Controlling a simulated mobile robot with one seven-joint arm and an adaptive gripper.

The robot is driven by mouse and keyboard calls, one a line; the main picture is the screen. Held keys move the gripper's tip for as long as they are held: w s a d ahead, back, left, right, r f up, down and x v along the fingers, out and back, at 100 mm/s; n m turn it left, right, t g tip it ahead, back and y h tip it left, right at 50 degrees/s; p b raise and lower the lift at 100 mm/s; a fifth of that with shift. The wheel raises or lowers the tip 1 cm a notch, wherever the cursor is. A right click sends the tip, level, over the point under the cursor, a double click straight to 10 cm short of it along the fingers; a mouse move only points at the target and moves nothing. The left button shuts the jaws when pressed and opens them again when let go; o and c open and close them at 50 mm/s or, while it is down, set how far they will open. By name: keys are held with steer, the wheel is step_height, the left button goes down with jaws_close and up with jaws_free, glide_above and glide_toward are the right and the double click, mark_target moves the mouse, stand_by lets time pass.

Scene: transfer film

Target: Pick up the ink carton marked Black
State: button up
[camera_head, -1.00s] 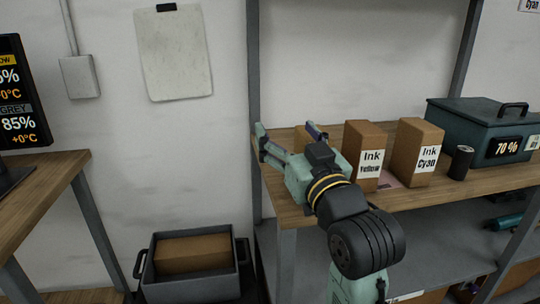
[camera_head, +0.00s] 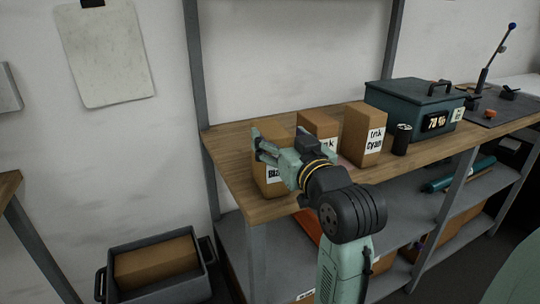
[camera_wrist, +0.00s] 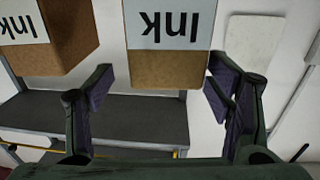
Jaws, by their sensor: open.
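The ink carton marked Black (camera_head: 275,190) is a brown box standing upright at the left end of the wooden shelf top. Only the start of its colour word shows; my gripper (camera_head: 263,146) covers part of its front. In the wrist view, a carton with an upside-down "Ink" label (camera_wrist: 168,68) lies between the lines of my two open fingers (camera_wrist: 160,82), with gaps at both sides. Its colour word is out of frame. I cannot tell how far the fingertips reach along it. My gripper holds nothing.
A second ink carton (camera_head: 318,122) and the Cyan carton (camera_head: 362,135) stand to the right. In the wrist view a neighbouring carton (camera_wrist: 60,55) is close on the left. A black can (camera_head: 402,140) and a teal box (camera_head: 405,102) stand further right. A grey bin (camera_head: 150,288) is on the floor.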

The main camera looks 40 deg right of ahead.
mark_target(270, 128)
steer(key=x, duration=0.1)
steer(key=p+x, duration=0.1)
steer(key=x, duration=0.2)
steer(key=shift+w+a, duration=0.15)
steer(key=shift+w, duration=0.2)
steer(key=shift+c, duration=0.2)
jaws_close()
stand_by(0.5)
steer(key=shift+r, duration=0.1)
